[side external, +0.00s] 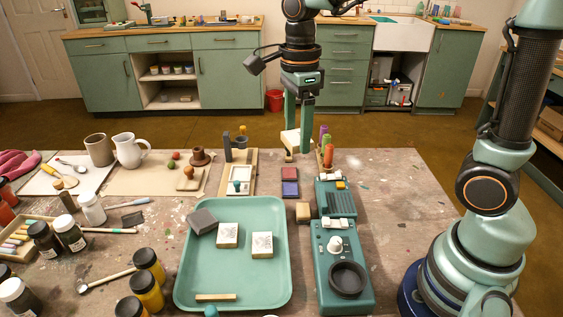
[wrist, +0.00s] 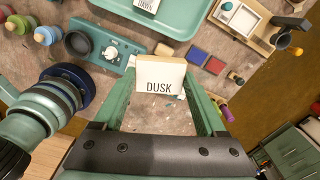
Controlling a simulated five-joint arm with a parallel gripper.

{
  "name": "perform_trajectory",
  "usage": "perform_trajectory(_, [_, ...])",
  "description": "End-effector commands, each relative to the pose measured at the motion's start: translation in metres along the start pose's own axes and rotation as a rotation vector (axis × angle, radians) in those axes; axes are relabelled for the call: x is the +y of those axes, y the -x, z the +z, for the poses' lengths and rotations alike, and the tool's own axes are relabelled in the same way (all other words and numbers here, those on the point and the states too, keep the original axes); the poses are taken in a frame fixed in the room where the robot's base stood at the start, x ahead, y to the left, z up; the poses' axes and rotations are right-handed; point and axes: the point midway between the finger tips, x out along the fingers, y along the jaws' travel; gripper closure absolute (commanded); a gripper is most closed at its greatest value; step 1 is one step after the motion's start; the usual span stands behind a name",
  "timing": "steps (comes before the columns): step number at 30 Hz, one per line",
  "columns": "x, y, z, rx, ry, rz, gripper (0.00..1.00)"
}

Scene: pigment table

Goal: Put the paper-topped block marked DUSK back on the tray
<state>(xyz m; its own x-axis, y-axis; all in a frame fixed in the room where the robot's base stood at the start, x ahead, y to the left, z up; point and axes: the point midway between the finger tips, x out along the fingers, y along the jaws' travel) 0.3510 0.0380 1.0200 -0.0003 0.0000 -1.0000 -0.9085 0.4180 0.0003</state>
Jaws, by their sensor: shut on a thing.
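My gripper (side external: 299,124) is shut on the DUSK block (side external: 290,139) and holds it above the table behind the tray. In the wrist view the white paper top of the DUSK block (wrist: 160,82) reads DUSK and sits between the green fingers. The green tray (side external: 275,284) stands at the front middle of the table. On it are two paper-topped blocks, one left (side external: 228,235) and one right (side external: 263,245), a dark grey block (side external: 202,221) and a thin wooden strip (side external: 216,297). In the wrist view a block marked DAWN (wrist: 147,5) lies on the tray (wrist: 188,22).
A green device with a black ring (side external: 347,279) stands right of the tray. Coloured sticks (side external: 327,153) stand near my gripper. Jars (side external: 148,262) crowd the tray's left. The tray's lower middle is bare.

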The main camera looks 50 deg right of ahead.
Motion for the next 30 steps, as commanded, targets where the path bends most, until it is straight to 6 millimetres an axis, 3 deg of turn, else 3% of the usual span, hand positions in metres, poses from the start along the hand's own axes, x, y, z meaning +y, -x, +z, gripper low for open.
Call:
perform_trajectory(1, [0.006, -0.003, 0.024, 0.001, 0.066, 0.002, 0.88])
perform_trajectory(6, [0.033, -0.009, 0.089, 0.001, 0.251, 0.001, 0.88])
perform_trajectory(12, [0.066, -0.016, 0.143, 0.000, 0.408, 0.000, 0.88])
perform_trajectory(20, [0.085, -0.029, 0.165, 0.002, 0.477, 0.002, 0.88])
perform_trajectory(30, [0.085, -0.108, 0.163, 0.005, 0.476, 0.005, 0.88])
